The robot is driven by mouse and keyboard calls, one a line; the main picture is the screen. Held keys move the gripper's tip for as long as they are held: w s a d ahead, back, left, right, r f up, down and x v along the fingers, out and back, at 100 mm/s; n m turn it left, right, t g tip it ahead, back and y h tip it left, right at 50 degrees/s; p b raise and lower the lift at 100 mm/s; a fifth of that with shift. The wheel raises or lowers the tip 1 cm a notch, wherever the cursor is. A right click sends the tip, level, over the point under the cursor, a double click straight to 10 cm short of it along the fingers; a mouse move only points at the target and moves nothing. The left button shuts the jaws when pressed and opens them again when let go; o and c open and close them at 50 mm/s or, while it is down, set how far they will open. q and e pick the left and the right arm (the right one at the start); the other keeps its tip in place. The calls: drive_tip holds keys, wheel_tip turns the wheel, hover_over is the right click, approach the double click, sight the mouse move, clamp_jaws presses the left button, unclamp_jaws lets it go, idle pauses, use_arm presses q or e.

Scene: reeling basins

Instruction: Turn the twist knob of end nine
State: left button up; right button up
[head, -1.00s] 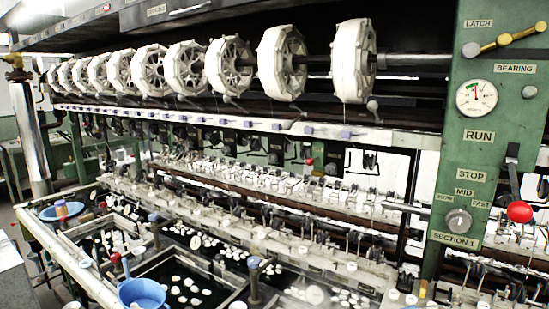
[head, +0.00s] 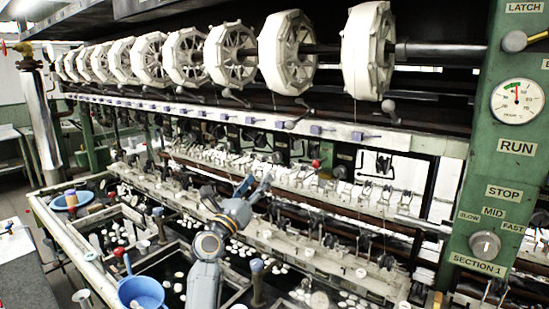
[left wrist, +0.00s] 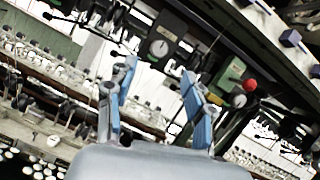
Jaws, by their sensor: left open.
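My left gripper (head: 256,184) is raised over the basins in front of the reeling ends, its fingers pointing up and to the right toward the machine. It is open and empty, and its two blue-grey fingers stand apart in the left wrist view (left wrist: 157,76). A row of small violet-blue blocks sits on the white rail (head: 300,127) above it. Several small fittings hang below the rail. I cannot tell which is the twist knob of end nine; no end number is readable. A red knob (head: 316,163) is right of and above the gripper, apart from it. My right gripper is not in view.
White reels (head: 287,52) line the top. The green control post (head: 505,165) with a gauge and a section knob (head: 485,244) stands at right. Basins with white cocoons, a blue bowl (head: 142,292) and upright handles lie below.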

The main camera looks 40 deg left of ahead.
sight(275, 159)
use_arm(q)
drive_tip(key=p+x, duration=0.1)
drive_tip(key=x, duration=0.9)
drive_tip(key=shift+w, duration=0.2)
